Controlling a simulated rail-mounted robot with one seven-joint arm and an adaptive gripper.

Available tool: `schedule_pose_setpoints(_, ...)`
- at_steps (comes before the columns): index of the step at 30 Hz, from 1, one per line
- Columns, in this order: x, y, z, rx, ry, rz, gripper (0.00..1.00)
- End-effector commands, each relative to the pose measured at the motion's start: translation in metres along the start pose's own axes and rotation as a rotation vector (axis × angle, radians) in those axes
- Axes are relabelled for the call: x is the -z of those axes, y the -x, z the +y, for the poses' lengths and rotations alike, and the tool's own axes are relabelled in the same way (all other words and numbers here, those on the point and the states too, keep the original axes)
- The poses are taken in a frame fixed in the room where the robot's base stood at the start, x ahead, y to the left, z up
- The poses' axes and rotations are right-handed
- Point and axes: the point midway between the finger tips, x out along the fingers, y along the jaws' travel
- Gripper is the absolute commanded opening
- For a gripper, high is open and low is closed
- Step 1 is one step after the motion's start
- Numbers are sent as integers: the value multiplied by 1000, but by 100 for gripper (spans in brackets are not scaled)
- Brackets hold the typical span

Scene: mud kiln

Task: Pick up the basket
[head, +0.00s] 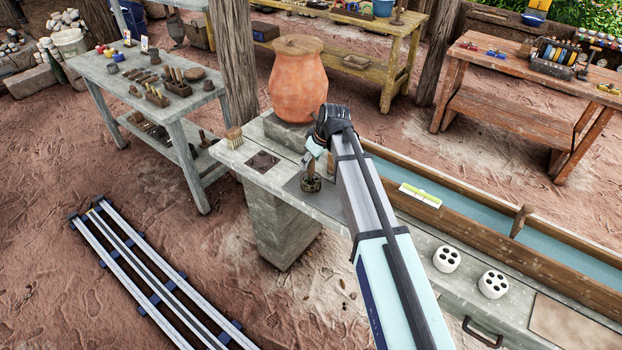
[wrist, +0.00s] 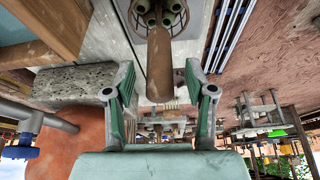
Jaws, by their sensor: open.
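A small round dark basket-like holder (head: 311,184) stands on the grey workbench in the head view, below my gripper (head: 316,162). In the wrist view its round frame (wrist: 167,14) is at the top edge, partly cut off, with several rounded shapes in it. A brown cylindrical part (wrist: 160,68), seemingly its handle, extends from it between the fingers. My gripper (wrist: 160,85) is open, one finger on each side of the brown part, with visible gaps. Whether this holder is the task's basket is not certain.
A large terracotta jar (head: 298,80) stands close behind my gripper on a grey block. A brush (head: 234,137) and a dark square plate (head: 262,162) are to the left. A long wooden-edged trough (head: 470,205) and white dotted blocks (head: 446,259) are to the right.

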Motion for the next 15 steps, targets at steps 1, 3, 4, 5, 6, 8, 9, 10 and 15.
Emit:
schedule_pose_setpoints(1, 0, 0, 0, 0, 0, 0, 55)
schedule_pose_setpoints(3, 0, 0, 0, 0, 0, 0, 55)
schedule_pose_setpoints(4, 0, 0, 0, 0, 0, 0, 44)
schedule_pose_setpoints(5, 0, 0, 0, 0, 0, 0, 34)
schedule_pose_setpoints(6, 0, 0, 0, 0, 0, 0, 20)
schedule_pose_setpoints(8, 0, 0, 0, 0, 0, 0, 0)
schedule_pose_setpoints(9, 0, 0, 0, 0, 0, 0, 0)
schedule_pose_setpoints(10, 0, 0, 0, 0, 0, 0, 0)
schedule_pose_setpoints(15, 0, 0, 0, 0, 0, 0, 0)
